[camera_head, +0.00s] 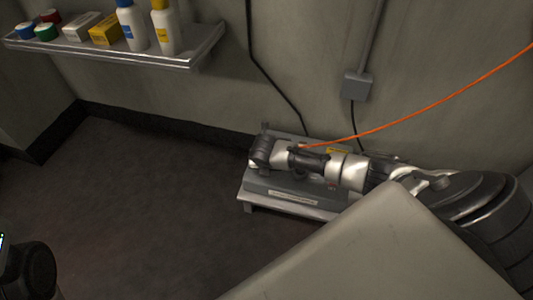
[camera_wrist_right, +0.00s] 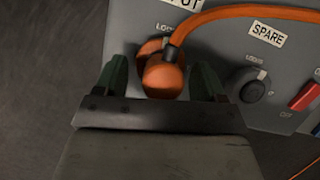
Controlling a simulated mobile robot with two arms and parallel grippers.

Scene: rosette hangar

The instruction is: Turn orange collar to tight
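The orange collar (camera_wrist_right: 163,78) is a rounded orange piece on a grey panel in the right wrist view, with an orange cable (camera_wrist_right: 245,13) rising from it and curving right. My right gripper (camera_wrist_right: 161,78) is open, with one dark green finger on each side of the collar. A gap shows between each finger and the collar, so I see no contact. The gripper body hides the panel below. In the head view my right arm reaches over the grey unit (camera_head: 290,198) and hides the collar. My left gripper is not in view.
A dark knob (camera_wrist_right: 254,88) and a red switch (camera_wrist_right: 305,97) sit right of the collar, near a SPARE label (camera_wrist_right: 268,34). In the head view the orange cable (camera_head: 440,97) runs up right. A wall shelf (camera_head: 115,53) holds bottles and boxes. The floor at left is clear.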

